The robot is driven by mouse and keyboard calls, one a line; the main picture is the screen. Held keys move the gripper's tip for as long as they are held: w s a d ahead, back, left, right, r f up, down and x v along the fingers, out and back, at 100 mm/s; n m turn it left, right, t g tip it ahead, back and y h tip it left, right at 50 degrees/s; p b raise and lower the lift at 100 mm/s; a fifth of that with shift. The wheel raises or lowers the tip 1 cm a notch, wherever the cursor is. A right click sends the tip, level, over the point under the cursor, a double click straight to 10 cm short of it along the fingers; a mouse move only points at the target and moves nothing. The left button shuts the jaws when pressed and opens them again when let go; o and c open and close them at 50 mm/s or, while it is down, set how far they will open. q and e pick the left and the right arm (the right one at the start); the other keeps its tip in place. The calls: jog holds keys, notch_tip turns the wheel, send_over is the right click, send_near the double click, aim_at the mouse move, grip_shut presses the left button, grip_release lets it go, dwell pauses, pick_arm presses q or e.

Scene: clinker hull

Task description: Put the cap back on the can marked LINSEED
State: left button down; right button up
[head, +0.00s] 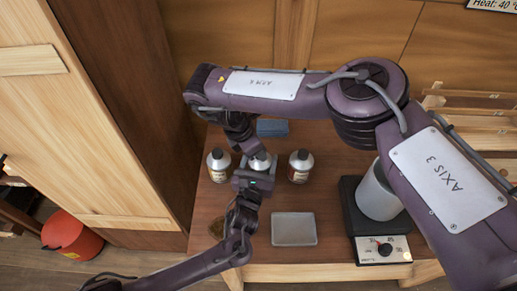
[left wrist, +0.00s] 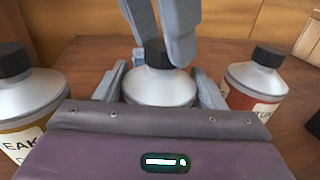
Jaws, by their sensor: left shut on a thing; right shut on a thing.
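Three silver cans stand in a row on the wooden bench. The middle can (left wrist: 160,86) is between the fingers of my left gripper (head: 257,176), which is shut on its body. My right gripper (left wrist: 165,50) comes down from above, shut on a black cap (left wrist: 151,52) at the top of the middle can. Whether the cap is fully seated cannot be told. The middle can's label is hidden. The left can (head: 218,164) has a black cap and a label ending in "EAK" in the wrist view. The right can (head: 300,166) has a black cap and a reddish label ending in "TUM".
A grey tray (head: 293,229) lies in front of the cans, a brown round thing (head: 217,228) to its left. A hotplate (head: 383,248) with a grey pot (head: 376,193) is at right. A blue block (head: 272,128) lies behind. A red bucket (head: 72,236) is on the floor.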

jog(key=m, duration=0.2)
jog(key=shift+w+a+m+g, duration=0.1)
jog(key=shift+m+g, duration=0.2)
jog(key=shift+g, duration=0.1)
jog(key=o, duration=0.9)
jog(key=shift+r, duration=2.3)
